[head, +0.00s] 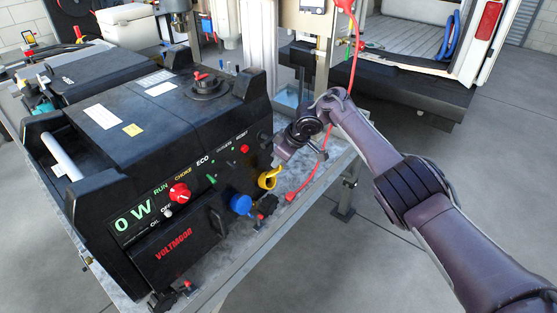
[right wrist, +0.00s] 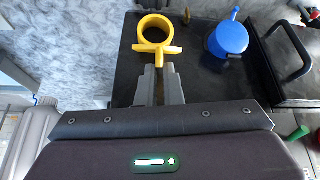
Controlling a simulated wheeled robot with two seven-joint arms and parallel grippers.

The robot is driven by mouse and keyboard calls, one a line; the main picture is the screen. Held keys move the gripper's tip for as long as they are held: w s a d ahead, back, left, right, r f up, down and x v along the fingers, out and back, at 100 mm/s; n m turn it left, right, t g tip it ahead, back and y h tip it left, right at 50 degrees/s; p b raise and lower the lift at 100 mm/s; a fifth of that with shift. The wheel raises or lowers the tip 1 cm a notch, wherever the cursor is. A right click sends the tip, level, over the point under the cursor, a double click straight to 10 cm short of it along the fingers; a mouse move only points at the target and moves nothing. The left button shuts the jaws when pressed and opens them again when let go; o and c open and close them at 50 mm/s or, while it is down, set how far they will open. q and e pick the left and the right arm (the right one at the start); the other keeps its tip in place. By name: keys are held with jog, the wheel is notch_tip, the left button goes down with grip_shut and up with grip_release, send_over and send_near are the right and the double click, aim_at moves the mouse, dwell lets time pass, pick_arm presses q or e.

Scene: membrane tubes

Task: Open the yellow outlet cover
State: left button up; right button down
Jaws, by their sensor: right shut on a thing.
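The black generator (head: 150,165) stands on a metal table. Its yellow outlet cover (head: 268,179) is low on the right part of its front panel. In the right wrist view the yellow cover (right wrist: 156,28) shows as a ring with a cross-shaped tab pointing toward my fingers. My right gripper (head: 279,160) is at the cover, and its fingers (right wrist: 159,72) are closed together at the tab, shut on it. The fingertips hide part of the tab. I cannot tell how far the cover is swung. My left gripper is not in view.
A blue outlet cover (head: 240,204) is beside the yellow one. A red knob (head: 179,193) juts from the panel. Open floor lies at the right.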

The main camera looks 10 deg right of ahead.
jog(key=shift+f, duration=0.1)
dwell(0.3)
jog(key=c, duration=1.8)
grip_release()
jog(key=shift+a, duration=0.1)
jog(key=shift+c, duration=0.2)
jog(key=o, duration=0.3)
jog(key=shift+w+f, duration=0.3)
jog(key=shift+w, duration=0.1)
jog(key=shift+s+r, duration=0.3)
jog(key=shift+r, duration=0.15)
jog(key=b+v, duration=0.1)
jog(key=v, duration=0.6)
jog(key=shift+w, duration=0.1)
